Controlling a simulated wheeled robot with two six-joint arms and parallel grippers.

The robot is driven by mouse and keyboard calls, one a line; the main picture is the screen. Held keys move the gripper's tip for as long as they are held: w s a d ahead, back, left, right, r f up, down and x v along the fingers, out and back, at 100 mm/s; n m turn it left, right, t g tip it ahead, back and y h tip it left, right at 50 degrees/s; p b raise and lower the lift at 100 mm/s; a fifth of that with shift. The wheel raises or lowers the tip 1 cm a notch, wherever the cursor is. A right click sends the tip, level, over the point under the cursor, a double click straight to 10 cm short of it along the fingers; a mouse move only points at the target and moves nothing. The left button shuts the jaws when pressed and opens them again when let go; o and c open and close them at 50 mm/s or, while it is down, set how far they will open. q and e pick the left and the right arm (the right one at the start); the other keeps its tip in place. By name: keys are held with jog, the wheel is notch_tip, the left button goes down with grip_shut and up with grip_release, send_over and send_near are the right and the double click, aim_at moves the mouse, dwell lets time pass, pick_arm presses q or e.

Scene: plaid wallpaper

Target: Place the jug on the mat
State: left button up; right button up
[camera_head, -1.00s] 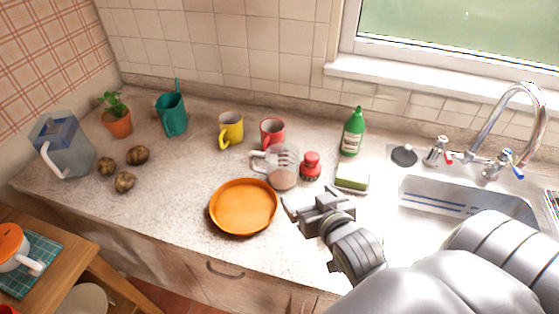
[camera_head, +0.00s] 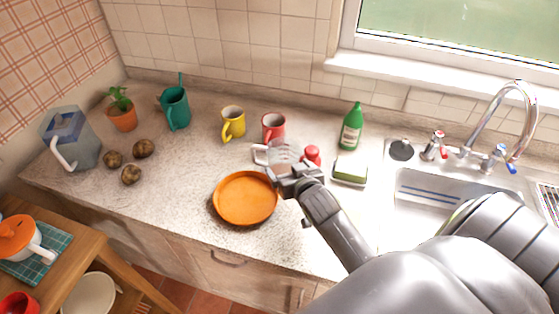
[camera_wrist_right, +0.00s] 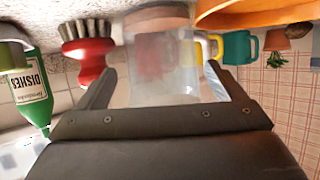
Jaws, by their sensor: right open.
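A clear jug (camera_head: 280,152) with a handle on its left stands on the counter behind the orange dish. My right gripper (camera_head: 284,171) is at its near side and partly hides it. In the right wrist view the jug (camera_wrist_right: 163,70) appears between the two spread fingers (camera_wrist_right: 163,92), and no closing on it shows. A teal checked mat (camera_head: 63,244) lies on the low wooden table at the lower left, under a white pot with an orange lid (camera_head: 18,238). My left gripper is out of view.
The orange dish (camera_head: 245,198) is just left of my right gripper. A red brush (camera_head: 311,154), a sponge (camera_head: 351,169) and a green bottle (camera_head: 351,128) stand to the right. Red (camera_head: 273,127) and yellow (camera_head: 233,123) mugs stand behind. Several potatoes (camera_head: 130,175) lie at left.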

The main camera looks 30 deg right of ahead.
aim_at(278, 156)
jog(key=shift+p+x, duration=0.35)
jog(key=shift+x, duration=1.5)
jog(key=shift+r, duration=0.15)
jog(key=c, duration=0.8)
jog(key=shift+r, duration=0.1)
